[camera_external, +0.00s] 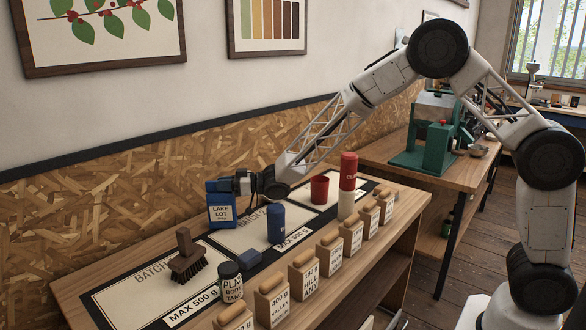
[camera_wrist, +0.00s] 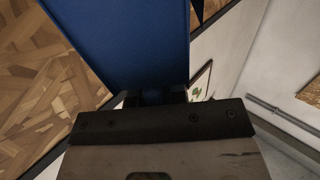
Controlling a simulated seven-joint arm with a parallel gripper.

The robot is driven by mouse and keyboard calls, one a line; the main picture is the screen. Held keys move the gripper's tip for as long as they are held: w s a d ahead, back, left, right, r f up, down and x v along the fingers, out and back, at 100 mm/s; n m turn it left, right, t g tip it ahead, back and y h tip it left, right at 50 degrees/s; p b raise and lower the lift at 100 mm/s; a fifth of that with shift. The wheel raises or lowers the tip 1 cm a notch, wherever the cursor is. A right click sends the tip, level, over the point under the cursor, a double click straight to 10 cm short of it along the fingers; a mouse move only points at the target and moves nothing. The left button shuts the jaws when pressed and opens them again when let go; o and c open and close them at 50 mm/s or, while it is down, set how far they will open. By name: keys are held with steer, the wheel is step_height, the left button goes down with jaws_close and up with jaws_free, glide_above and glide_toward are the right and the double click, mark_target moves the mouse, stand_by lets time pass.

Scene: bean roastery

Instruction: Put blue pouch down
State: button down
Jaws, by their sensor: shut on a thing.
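The blue pouch (camera_external: 221,213), with a white label reading LAKE LOT, is upright at the back of the bench, near the border between the left and middle batch panels. My gripper (camera_external: 238,186) is shut on it from the right, near its upper part. I cannot tell whether its base touches the bench or hangs just above. In the wrist view the blue pouch (camera_wrist: 125,40) fills the upper middle, and my gripper's fingers (camera_wrist: 160,96) meet it. The left panel (camera_external: 125,297) is marked BATCH and MAX 500 g; the middle panel (camera_external: 237,238) is marked MAX 600 g.
A blue canister (camera_external: 276,224) stands on the middle panel. A red cup (camera_external: 319,189) and red-white cylinder (camera_external: 347,185) stand right. Several tan labelled containers (camera_external: 303,274) line the front.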

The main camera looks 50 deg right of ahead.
steer(key=shift+f, duration=0.4)
steer(key=c, duration=1.2)
jaws_free()
steer(key=shift+o, duration=0.2)
steer(key=shift+r, duration=0.2)
steer(key=shift+s+d, duration=0.3)
steer(key=shift+d, duration=0.05)
steer(key=v, duration=1.1)
